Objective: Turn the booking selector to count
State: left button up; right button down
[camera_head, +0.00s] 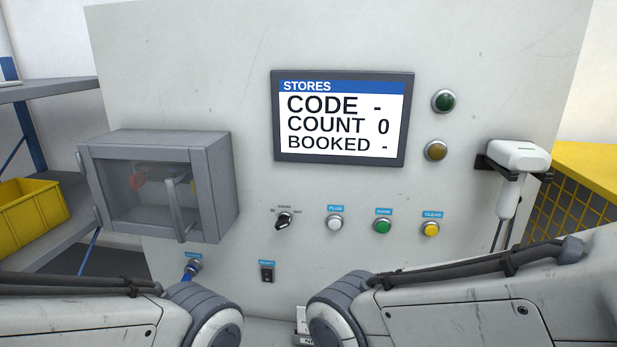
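The booking selector (284,220) is a small black rotary knob on the light grey panel, below and left of the screen. Tiny labels sit to its left, above it and to its right; they are too small to read surely. The knob is tilted, its upper end leaning right, but its exact setting is hard to tell. The screen (340,117) reads STORES, CODE -, COUNT 0, BOOKED -. My two arms come in low from the left and right, below the selector and apart from it. Neither gripper shows.
A clear-fronted grey box (215,190) juts out left of the selector. White (335,223), green (382,226) and yellow (431,230) buttons lie to its right. A black switch (267,273) sits below. A white scanner (518,155) hangs at right. The space before the selector is clear.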

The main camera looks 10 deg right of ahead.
aim_at(284, 221)
jog(key=z, duration=0.05)
jog(key=k, duration=0.5)
jog(key=z, duration=2.05)
jog(key=k, duration=1)
jog(key=u, duration=1.65)
jog(key=i, duration=1)
jog(key=z, duration=0.05)
